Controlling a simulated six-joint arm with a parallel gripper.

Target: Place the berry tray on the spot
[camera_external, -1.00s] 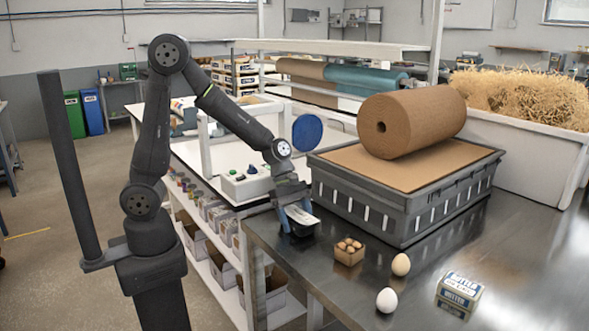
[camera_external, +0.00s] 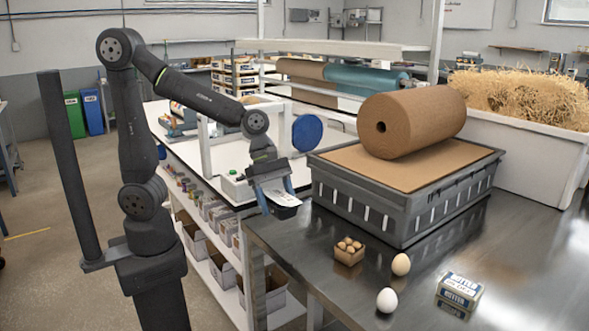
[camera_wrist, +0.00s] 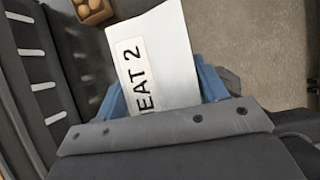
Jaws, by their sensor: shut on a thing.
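My gripper (camera_external: 276,194) is shut on a small dark tray with a white top (camera_external: 285,199), held above the near-left corner of the steel table. In the wrist view the blue fingers of my gripper (camera_wrist: 163,95) sit on both sides of the white top (camera_wrist: 172,50), whose label reads "EAT 2", partly cut off. No berries show on it. A small brown carton (camera_external: 348,255) with several round brown items stands on the table; it also shows in the wrist view (camera_wrist: 96,15). I cannot make out a marked spot.
A grey crate (camera_external: 405,222) with a brown paper roll (camera_external: 415,122) stands right of my gripper. Two eggs (camera_external: 401,264) (camera_external: 386,300) and a butter box (camera_external: 460,291) are on the table's front. A white bench (camera_external: 185,150) lies behind.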

